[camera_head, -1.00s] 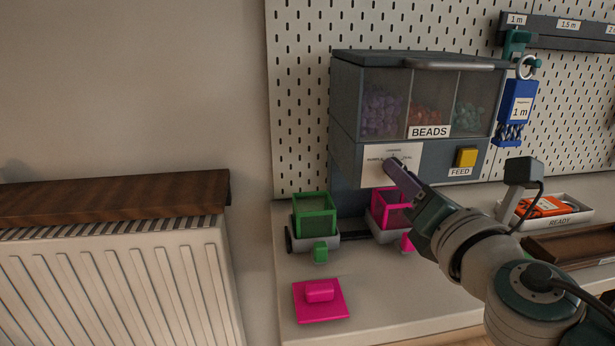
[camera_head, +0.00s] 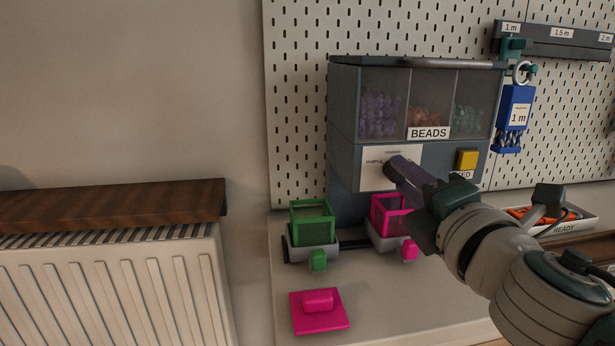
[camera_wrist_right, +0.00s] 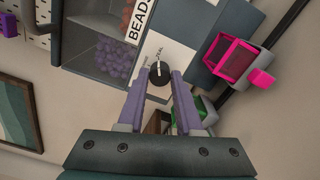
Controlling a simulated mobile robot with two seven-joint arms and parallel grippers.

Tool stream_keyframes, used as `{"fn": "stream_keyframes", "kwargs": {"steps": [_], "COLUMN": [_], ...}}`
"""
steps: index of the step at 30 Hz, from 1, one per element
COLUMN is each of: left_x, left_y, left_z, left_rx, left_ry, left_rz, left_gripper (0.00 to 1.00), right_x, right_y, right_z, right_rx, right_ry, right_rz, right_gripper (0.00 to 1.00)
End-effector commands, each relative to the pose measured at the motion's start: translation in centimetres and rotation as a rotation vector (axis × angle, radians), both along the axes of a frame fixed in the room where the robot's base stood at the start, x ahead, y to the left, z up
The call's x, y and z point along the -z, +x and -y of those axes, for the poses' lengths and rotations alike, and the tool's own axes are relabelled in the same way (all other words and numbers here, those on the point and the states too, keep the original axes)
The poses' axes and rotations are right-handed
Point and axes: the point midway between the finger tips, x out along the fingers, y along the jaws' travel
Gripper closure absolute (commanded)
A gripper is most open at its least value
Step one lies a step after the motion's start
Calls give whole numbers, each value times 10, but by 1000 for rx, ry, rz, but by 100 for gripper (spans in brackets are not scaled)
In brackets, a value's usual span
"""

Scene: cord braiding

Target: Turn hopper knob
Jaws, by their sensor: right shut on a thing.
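The bead hopper (camera_head: 345,110) stands against the pegboard, with purple, orange and teal beads behind three clear windows. Its black round knob with a white pointer line shows in the right wrist view (camera_wrist_right: 160,75), on a white label plate (camera_head: 371,172). The head view mostly hides the knob behind the fingers. My left gripper is not in view.
A yellow feed button (camera_head: 467,159) is right of the plate. Below are a green-framed bin (camera_head: 312,222) and a pink-framed bin (camera_head: 386,215) on carts. A pink lidlike square (camera_head: 320,312) lies on the bench. A white READY tray (camera_head: 565,226) is at right.

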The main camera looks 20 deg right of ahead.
Motion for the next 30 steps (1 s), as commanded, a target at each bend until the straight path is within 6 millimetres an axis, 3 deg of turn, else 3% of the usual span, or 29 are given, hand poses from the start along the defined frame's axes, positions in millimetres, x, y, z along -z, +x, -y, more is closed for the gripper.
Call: {"fn": "stream_keyframes", "kwargs": {"steps": [14,15,23,30], "left_x": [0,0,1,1], "left_y": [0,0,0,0], "left_z": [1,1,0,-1], "left_rx": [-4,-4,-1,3], "left_ry": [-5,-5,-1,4], "left_rz": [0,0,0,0], "left_gripper": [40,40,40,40], "right_x": [0,0,0,0], "right_y": [0,0,0,0], "right_z": [0,0,0,0], "right_rx": [0,-1,0,0], "right_ry": [18,19,17,17], "right_rz": [4,4,4,4], "right_gripper": [100,65,36,36]}}
